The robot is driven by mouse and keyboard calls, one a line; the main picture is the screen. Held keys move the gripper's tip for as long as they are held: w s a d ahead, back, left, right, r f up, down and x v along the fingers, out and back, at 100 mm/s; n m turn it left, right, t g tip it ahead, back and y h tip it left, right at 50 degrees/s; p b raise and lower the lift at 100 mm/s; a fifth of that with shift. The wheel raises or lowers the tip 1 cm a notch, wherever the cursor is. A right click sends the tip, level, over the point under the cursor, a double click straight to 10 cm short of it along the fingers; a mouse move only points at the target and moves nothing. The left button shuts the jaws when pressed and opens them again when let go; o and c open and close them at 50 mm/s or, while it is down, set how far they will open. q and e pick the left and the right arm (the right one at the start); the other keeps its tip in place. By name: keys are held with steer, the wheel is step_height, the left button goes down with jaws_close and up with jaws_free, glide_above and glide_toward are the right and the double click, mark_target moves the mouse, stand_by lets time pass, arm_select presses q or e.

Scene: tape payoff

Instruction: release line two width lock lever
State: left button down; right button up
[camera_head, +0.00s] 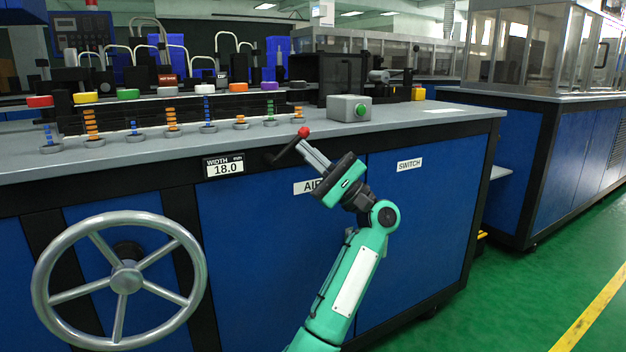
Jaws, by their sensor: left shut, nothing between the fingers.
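The width lock lever (285,153) is a black bar with a red knob (304,132), at the front edge of the machine just right of the WIDTH display (224,166). The lever slants up to the right, with the knob at its upper end. My left gripper (303,144) is shut and empty, with its grey fingertips right beside the lever, just below the knob. I cannot tell whether the fingertips touch the lever. My right gripper is not in view.
A large grey handwheel (126,279) is on the blue front panel at the left. A grey box with a green button (349,108) and several colored spindles stand on the worktop (420,113). Green floor (520,300) is clear at the right.

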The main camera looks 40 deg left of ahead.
arm_select(q)
steer(key=shift+s+a+r+n+g+h+b, duration=0.1)
steer(key=shift+s+a+r+n+g+h, duration=0.25)
steer(key=shift+r+n+h, duration=0.45)
steer(key=shift+s+r+n+g+h+b, duration=0.2)
steer(key=shift+s+r+n+h, duration=0.35)
steer(key=shift+n+h, duration=0.35)
steer(key=shift+s+a+r+n+g+h+b, duration=0.1)
steer(key=shift+s+a+r+n+g+h, duration=0.2)
steer(key=shift+r+n+h, duration=0.55)
steer(key=shift+s+d, duration=0.1)
steer(key=shift+s, duration=0.1)
